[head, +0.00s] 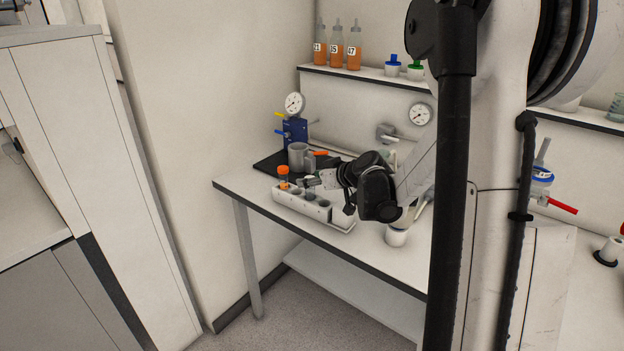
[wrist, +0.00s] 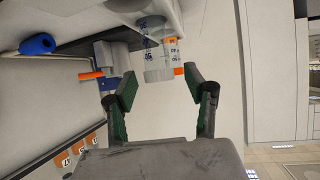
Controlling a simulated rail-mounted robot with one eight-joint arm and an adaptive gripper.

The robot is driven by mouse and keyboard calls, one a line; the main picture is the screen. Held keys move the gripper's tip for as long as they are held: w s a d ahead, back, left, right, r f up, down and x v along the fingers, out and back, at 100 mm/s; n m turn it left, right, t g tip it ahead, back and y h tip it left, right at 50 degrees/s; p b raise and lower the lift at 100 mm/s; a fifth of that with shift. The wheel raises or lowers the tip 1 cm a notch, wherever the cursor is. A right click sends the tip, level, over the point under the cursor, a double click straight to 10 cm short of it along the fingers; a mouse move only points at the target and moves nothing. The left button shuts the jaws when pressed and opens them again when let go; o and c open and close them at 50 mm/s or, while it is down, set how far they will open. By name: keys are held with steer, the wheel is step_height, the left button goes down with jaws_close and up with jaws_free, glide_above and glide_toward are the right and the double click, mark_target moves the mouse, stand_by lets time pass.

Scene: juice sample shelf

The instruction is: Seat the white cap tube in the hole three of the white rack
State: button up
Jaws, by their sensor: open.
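The white rack (head: 302,205) stands near the front edge of the bench, with dark round holes along its top. An orange-capped tube (head: 283,178) stands upright in its left end. In the wrist view, which looks upside down, a clear labelled tube with a pale whitish cap (wrist: 157,74) shows between and just beyond my fingertips. Its lower end meets the rack; I cannot tell which hole. My gripper (wrist: 160,82) is open, fingers on either side of the capped end, with no clear contact. In the head view my gripper (head: 312,182) is just above the rack, partly hiding it.
A grey mug (head: 299,156) and a blue stand with a gauge (head: 294,104) are behind the rack on a black mat. A white container (head: 396,236) stands right of the rack. Orange bottles (head: 336,46) are on the shelf above. The bench's left front corner is clear.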

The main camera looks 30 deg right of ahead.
steer(key=v, duration=1.2)
steer(key=s+a+r+g, duration=0.15)
steer(key=s+a, duration=0.25)
steer(key=a, duration=0.5)
steer(key=s+a+m+g+h, duration=0.1)
steer(key=s+a, duration=0.6)
steer(key=s, duration=0.2)
steer(key=s+a+f+m+g+h, duration=0.1)
steer(key=s+a+g, duration=0.1)
steer(key=s+a, duration=0.5)
steer(key=s, duration=0.2)
steer(key=shift+s+m+h, duration=0.3)
steer(key=shift+h, duration=0.1)
